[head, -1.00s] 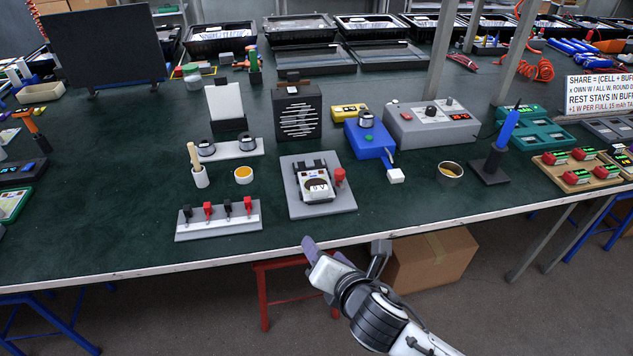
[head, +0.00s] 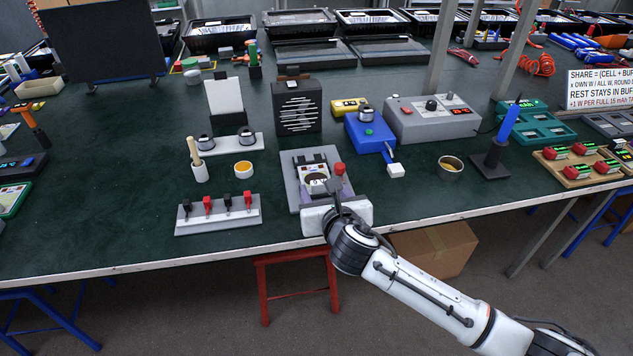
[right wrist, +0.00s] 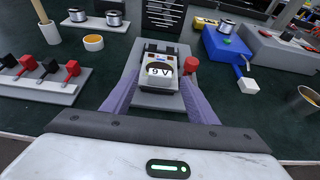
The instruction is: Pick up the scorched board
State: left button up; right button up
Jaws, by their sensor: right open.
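A small white board (head: 314,178) sits in a black holder on a grey base plate (head: 292,190) near the table's front edge. It has a dark patch around a pale label, and appears to be the scorched board. In the right wrist view the board (right wrist: 161,60) lies straight ahead. My right gripper (head: 324,190) is over the front of the base plate. Its purple fingers are open, one on each side of the board's near end (right wrist: 160,82), with nothing visibly gripped. Whether they touch the board I cannot tell. My left gripper is not in view.
A red knob (head: 339,169) stands close to the right finger. A grey strip with red and black clips (head: 218,217) lies to the left. A black vented box (head: 297,107) and a blue device (head: 369,132) stand behind.

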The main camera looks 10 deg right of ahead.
aim_at(316, 175)
jog(key=shift+x, duration=1.15)
jog(key=c, duration=1.2)
